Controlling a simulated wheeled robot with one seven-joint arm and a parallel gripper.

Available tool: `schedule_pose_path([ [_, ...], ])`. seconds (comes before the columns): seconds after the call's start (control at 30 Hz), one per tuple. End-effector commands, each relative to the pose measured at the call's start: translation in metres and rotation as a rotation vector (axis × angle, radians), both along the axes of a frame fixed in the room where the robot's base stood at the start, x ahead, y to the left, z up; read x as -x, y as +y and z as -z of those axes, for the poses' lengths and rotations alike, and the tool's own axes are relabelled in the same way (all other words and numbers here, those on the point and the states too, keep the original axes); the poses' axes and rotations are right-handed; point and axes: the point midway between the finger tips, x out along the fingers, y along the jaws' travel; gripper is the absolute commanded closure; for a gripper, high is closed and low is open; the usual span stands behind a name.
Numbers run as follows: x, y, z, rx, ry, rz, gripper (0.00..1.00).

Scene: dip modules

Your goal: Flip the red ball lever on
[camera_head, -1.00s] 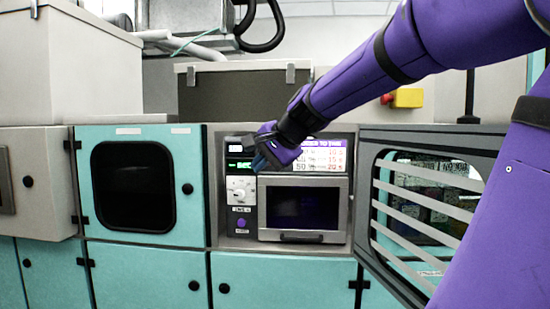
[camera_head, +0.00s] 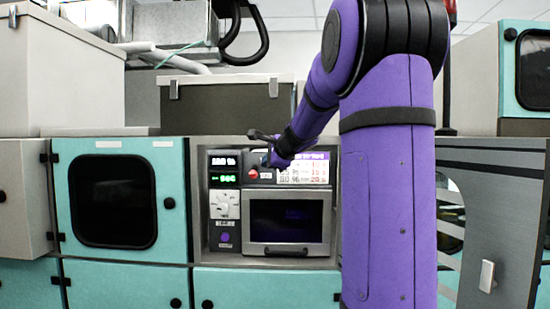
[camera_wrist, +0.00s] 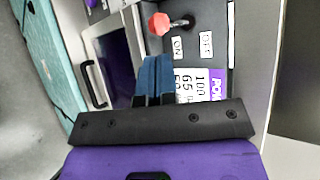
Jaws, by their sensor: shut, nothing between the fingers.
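The red ball lever (camera_wrist: 159,24) stands out from the panel on a short metal stem in the wrist view. The ball lies to the left of the stem's base, on the side of the ON label (camera_wrist: 178,47); the OFF label (camera_wrist: 206,44) is to the right. Perspective makes the exact tilt hard to judge. In the head view the red ball (camera_head: 253,174) shows just below my gripper (camera_head: 266,160). My gripper's blue fingers (camera_wrist: 156,62) are together and empty, with their tips a little short of the ball and apart from it in the wrist view.
The machine has a dark screen door (camera_head: 286,221) with a handle, a white dial (camera_head: 225,204) and a purple button (camera_head: 225,238). A teal cabinet (camera_head: 125,152) stands left. An open grey door (camera_head: 490,215) juts out at right. My arm hides the area between.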

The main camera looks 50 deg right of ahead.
Motion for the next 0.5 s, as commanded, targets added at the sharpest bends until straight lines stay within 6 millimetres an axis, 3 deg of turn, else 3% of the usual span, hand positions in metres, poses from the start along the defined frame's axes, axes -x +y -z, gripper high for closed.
schedule_pose_path([
  [0.2, -0.034, -0.007, 0.019, 0.000, 0.002, -0.001, 1.00],
  [0.5, -0.055, -0.011, 0.030, 0.002, 0.000, -0.001, 1.00],
])
